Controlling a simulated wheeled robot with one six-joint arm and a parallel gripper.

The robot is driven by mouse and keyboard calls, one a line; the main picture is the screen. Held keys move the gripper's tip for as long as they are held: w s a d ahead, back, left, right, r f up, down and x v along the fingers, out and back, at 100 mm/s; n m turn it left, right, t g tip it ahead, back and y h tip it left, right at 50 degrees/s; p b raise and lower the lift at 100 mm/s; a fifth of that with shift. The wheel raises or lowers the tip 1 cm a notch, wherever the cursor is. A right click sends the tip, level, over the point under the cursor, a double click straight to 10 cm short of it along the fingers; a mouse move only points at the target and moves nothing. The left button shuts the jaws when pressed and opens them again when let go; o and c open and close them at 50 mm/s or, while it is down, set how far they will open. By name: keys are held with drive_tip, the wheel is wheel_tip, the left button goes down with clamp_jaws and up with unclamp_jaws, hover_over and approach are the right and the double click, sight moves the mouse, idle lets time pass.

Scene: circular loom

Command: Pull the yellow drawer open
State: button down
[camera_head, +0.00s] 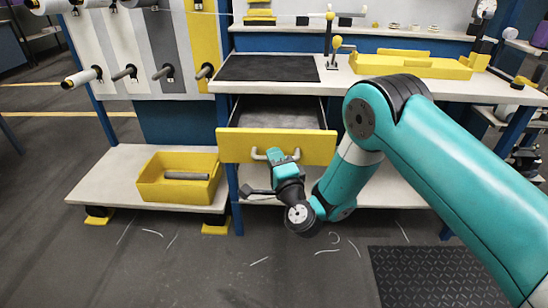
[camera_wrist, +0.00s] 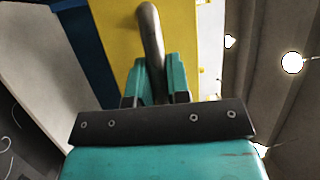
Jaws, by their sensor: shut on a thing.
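The yellow drawer (camera_head: 315,147) is under the white worktop in the head view and stands pulled out, with its grey inside showing behind the front. Its yellow front (camera_wrist: 191,30) also shows in the wrist view. A grey bar handle (camera_head: 257,154) is on the front, and in the wrist view the handle (camera_wrist: 149,28) runs down between my fingers. My gripper (camera_head: 279,156) is at the handle, and its teal fingers (camera_wrist: 158,82) are shut around the bar.
A white worktop (camera_head: 400,78) with a black mat (camera_head: 267,68) and a yellow tray (camera_head: 412,64) is above the drawer. A yellow bin (camera_head: 152,190) with a grey roll stands on the low shelf (camera_head: 100,190) at left. Floor in front is mostly clear; a black floor mat (camera_head: 435,275) lies at right.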

drive_tip(key=shift+s, duration=0.1)
drive_tip(key=c, duration=1.1)
unclamp_jaws()
drive_tip(key=b+v, duration=1.4)
drive_tip(key=v, duration=0.3)
drive_tip(key=shift+s, duration=0.1)
